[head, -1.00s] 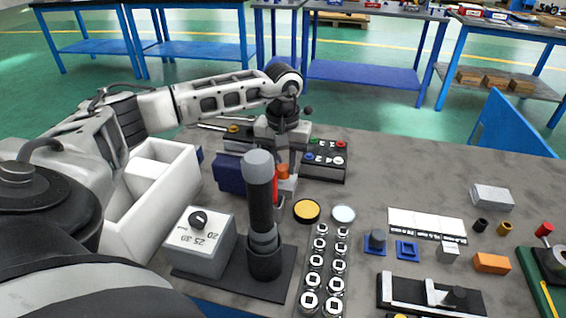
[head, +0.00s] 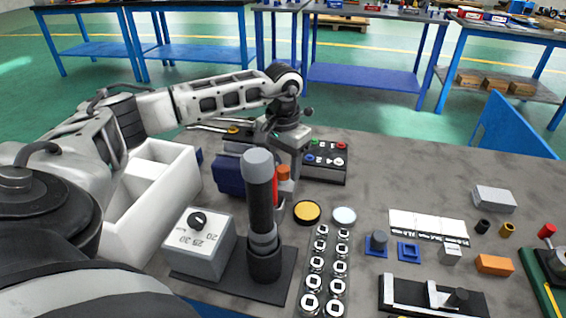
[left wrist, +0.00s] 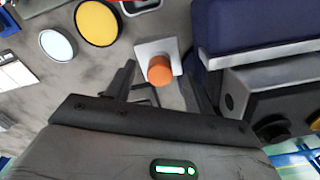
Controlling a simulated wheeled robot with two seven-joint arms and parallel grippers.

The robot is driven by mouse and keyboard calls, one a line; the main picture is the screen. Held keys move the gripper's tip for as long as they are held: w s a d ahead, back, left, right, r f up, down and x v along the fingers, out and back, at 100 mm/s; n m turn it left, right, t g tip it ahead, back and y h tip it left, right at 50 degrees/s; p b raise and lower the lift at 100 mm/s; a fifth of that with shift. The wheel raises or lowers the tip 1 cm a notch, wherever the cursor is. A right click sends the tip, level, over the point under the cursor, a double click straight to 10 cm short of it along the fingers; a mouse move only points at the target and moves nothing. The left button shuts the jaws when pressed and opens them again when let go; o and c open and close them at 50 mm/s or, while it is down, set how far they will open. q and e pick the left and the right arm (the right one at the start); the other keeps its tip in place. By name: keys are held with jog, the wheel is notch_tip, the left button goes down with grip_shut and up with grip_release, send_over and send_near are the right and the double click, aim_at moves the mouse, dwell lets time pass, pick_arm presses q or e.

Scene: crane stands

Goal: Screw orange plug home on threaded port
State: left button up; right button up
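The orange plug (head: 283,172) stands upright in front of the dark blue block, below my left gripper (head: 287,162). In the left wrist view the plug (left wrist: 160,71) sits over a light grey square plate (left wrist: 148,48). The threaded port cannot be made out, so I cannot tell how deep the plug sits. My left gripper (left wrist: 160,75) is open, its two dark fingers apart on either side of the plug's line. No contact with the plug shows. My right gripper is not in view.
A dark blue block (head: 229,174) stands close left of the plug. A tall black handle with a grey cap (head: 259,165) rises in front. A white bin (head: 150,205) is at left, a button box (head: 325,160) behind right. Yellow (head: 307,211) and pale discs (head: 344,215) lie nearby.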

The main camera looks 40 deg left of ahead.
pick_arm(q)
jog(key=shift+c, duration=0.7)
